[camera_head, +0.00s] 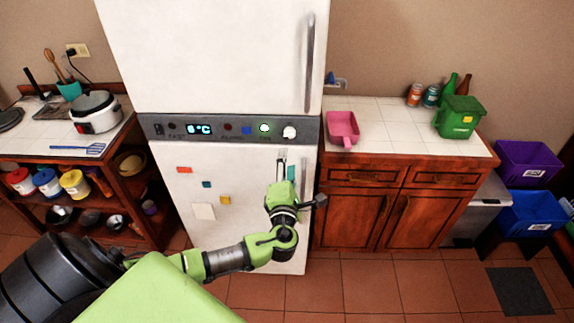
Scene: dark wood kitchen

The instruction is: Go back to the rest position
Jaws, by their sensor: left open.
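My left arm comes in from the lower left, and its gripper (282,165) is raised in front of the lower door of the white fridge (240,215). The gripper is open, with its fingers pointing up near the control strip. I see nothing held in it. Whether it touches the fridge door or handle I cannot tell. Both fridge doors look closed. The display on the strip (215,129) reads 8°C. My right gripper is not in view.
A counter with a rice cooker (96,112) stands at left. At right, a tiled counter holds a pink scoop (342,126) and a green bin (458,117). Purple (524,160) and blue (530,212) crates stand far right. Tiled floor (400,285) is open at front right.

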